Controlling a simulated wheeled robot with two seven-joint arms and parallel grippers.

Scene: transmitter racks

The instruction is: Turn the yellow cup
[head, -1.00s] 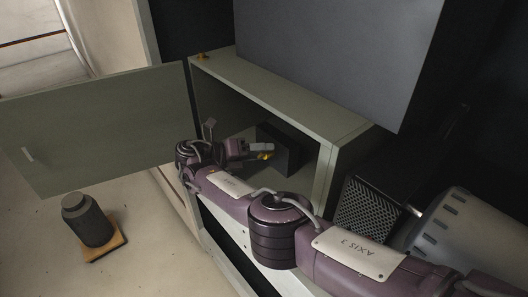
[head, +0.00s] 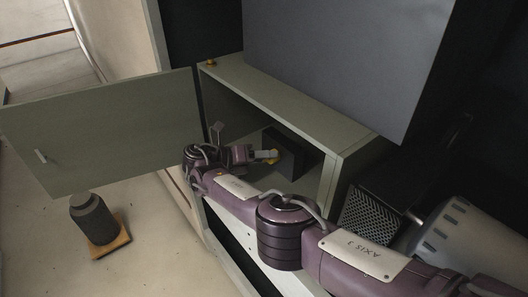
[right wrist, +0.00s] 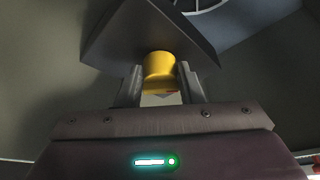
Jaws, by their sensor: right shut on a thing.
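The yellow cup (right wrist: 158,70) sits on the face of a dark box (right wrist: 135,30) in the right wrist view. In the head view the cup (head: 272,156) shows small at the dark box (head: 287,154) inside the open cabinet (head: 330,176). My right gripper (right wrist: 158,80) has a finger on each side of the cup and is shut on it. In the head view the right gripper (head: 264,155) reaches into the cabinet from the left side of its opening. My left gripper is not in view.
The cabinet door (head: 105,130) stands open to the left. A dark jar (head: 93,216) stands on an orange-brown base (head: 108,240) on the floor. A large grey panel (head: 345,60) rises above the cabinet. A perforated dark box (head: 366,213) is at the right.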

